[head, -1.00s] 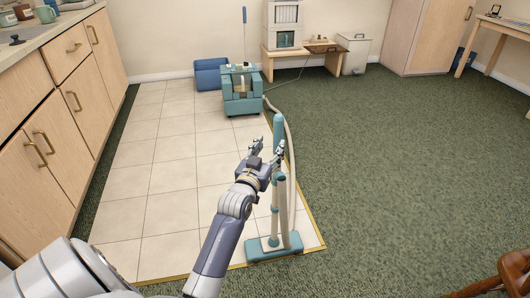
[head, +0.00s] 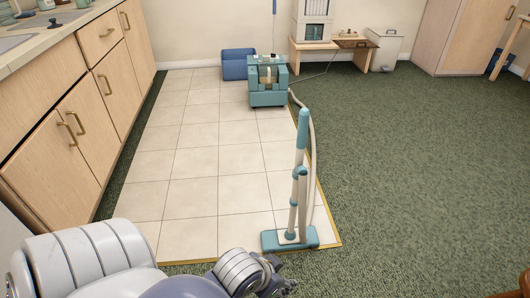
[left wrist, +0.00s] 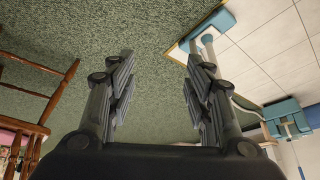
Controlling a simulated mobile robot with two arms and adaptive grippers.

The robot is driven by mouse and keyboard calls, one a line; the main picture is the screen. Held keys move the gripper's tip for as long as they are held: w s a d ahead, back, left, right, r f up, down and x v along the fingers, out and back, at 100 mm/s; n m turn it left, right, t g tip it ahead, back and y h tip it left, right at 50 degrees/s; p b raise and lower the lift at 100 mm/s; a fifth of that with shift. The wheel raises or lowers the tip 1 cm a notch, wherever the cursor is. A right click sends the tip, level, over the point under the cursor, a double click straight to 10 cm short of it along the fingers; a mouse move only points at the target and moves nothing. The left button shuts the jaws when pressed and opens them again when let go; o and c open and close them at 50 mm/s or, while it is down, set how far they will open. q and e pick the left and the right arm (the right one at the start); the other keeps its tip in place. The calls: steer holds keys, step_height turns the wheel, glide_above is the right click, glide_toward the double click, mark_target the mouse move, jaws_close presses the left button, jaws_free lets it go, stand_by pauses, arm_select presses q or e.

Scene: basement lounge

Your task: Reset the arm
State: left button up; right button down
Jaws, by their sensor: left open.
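My left arm is folded in close at the bottom of the head view, with part of its gripper (head: 272,279) showing low at the bottom edge. In the left wrist view, the left gripper (left wrist: 158,78) has its two dark fingers spread wide with nothing between them. The upright teal and cream vacuum wand (head: 300,180) stands on its floor head beyond the gripper, apart from it. Its floor head also shows in the left wrist view (left wrist: 208,28). My right gripper is not in view.
A teal canister machine (head: 268,85) and a blue box (head: 238,65) stand at the back of the tiles. Wooden cabinets (head: 75,125) line the left. A wooden chair (left wrist: 45,100) shows in the left wrist view. The green carpet (head: 420,170) at right is clear.

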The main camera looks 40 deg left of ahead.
arm_select(q)
steer(key=s+d+g, duration=0.1)
steer(key=s+g, duration=0.1)
steer(key=s, duration=0.4)
steer(key=shift+d+f, duration=0.15)
steer(key=shift+d, duration=0.1)
steer(key=shift+f, duration=0.1)
